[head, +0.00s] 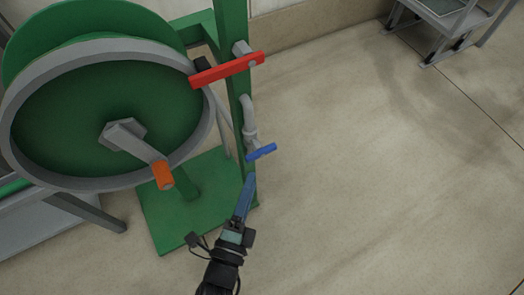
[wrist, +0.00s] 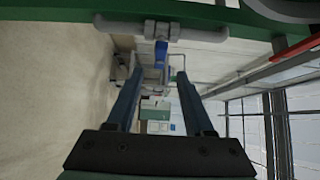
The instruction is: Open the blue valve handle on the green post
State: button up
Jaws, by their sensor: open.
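The blue valve handle (head: 261,152) sits on a grey pipe elbow (head: 249,122) on the right side of the green post (head: 236,90). In the wrist view, the blue handle (wrist: 161,52) appears small, ahead of my fingers and near the middle of the gap between them. My gripper (head: 250,178) is just below the handle in the head view, its fingers pointing up toward it. In the wrist view, my gripper (wrist: 160,78) has two blue fingers spread apart with nothing held. I cannot tell whether a fingertip touches the handle.
A red lever (head: 222,70) is higher on the post. A large green and grey reel (head: 60,120) with an orange-tipped crank (head: 163,175) stands left. A green base plate (head: 165,220) lies below. A grey cart (head: 445,25) is far right; the floor between is clear.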

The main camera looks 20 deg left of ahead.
aim_at(260, 156)
jog(key=w, duration=0.6)
jog(key=w+a+b, duration=0.1)
jog(key=w, duration=0.2)
jog(key=shift+w, duration=0.2)
jog(key=shift+c, duration=0.3)
grip_shut()
